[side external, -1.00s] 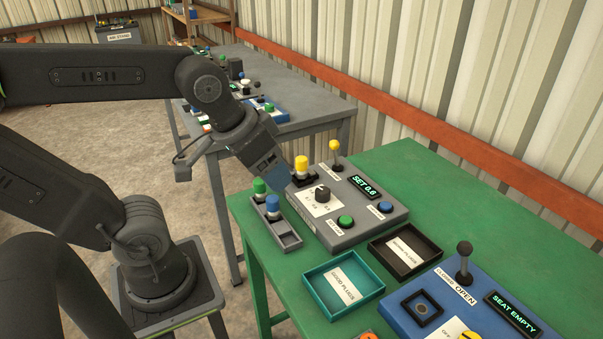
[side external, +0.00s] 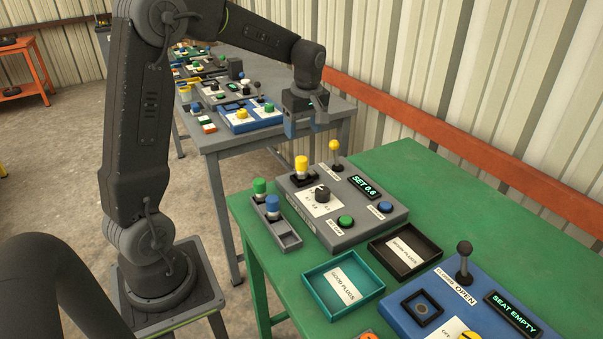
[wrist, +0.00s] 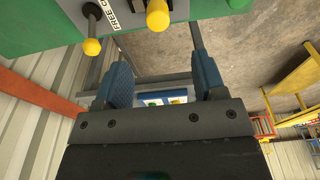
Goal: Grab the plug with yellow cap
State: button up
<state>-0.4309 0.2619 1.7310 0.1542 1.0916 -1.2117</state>
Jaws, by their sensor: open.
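The plug with the yellow cap (side external: 301,164) stands upright in a dark holder at the back left corner of the grey device (side external: 340,212). In the wrist view the yellow cap (wrist: 157,18) shows at the top, beyond the fingertips. My gripper (side external: 306,124) is open and empty, raised above and behind the plug, apart from it. Its blue fingers (wrist: 161,62) are spread in the wrist view with nothing between them.
A lever with a yellow ball (side external: 335,146) stands close beside the plug. A rack (side external: 289,240) holds green-capped and blue-capped plugs. Teal (side external: 366,292) and black (side external: 431,264) trays and a blue device (side external: 398,318) lie nearer. The green table's right side is clear.

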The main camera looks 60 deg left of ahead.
aim_at(301, 158)
jog(key=f, duration=0.4)
jog(key=a+f, duration=0.1)
jog(key=f, duration=0.1)
jog(key=shift+f, duration=0.35)
jog(key=shift+w+a+f, duration=0.1)
jog(key=shift+f, duration=1.3)
jog(key=shift+a+f, duration=0.1)
jog(key=shift+f, duration=1.25)
jog(key=c, duration=1)
jog(key=shift+r, duration=0.15)
